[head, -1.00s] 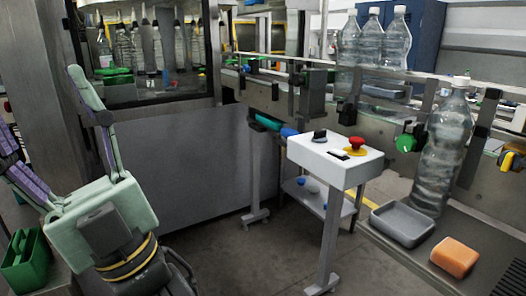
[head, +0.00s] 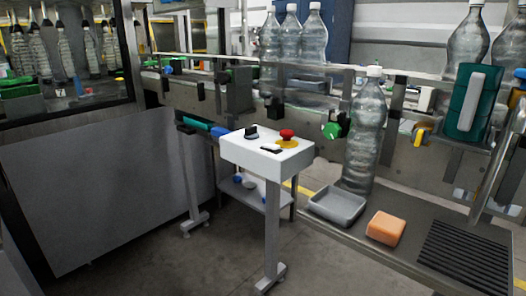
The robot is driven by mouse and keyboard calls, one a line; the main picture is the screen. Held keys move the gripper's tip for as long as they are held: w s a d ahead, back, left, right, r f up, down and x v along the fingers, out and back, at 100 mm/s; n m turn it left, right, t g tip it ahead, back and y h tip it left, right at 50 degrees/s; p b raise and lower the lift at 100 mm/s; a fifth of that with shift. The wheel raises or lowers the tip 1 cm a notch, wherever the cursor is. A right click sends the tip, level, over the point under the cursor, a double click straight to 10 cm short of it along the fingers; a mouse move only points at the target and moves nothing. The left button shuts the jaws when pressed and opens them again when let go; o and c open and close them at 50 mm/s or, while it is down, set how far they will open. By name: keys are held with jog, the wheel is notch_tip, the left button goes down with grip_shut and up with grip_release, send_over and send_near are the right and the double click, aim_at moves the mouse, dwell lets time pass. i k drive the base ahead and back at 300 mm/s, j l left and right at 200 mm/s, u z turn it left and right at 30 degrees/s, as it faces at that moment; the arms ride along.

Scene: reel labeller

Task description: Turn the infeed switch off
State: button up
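A white control box (head: 262,160) stands on a grey post near the middle of the head view. On its top are a black raised knob (head: 251,132), a red mushroom button on a yellow base (head: 287,138), and a small flat black piece with a white edge (head: 271,149). I cannot read any label, so I cannot tell which is the infeed switch or how it is set. Nothing touches the box top. My gripper is not in view.
A conveyor (head: 405,160) runs behind the box, with large clear bottles (head: 367,135) along it. A grey tray (head: 337,205) and an orange block (head: 385,228) lie on a low shelf at right. A glazed machine cabinet (head: 110,190) fills the left. Floor before the box is clear.

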aim_at(251, 133)
jog(key=i+l+u, duration=0.2)
jog(key=i, duration=0.35)
jog(key=i+l+u, duration=0.2)
jog(key=i+l, duration=0.3)
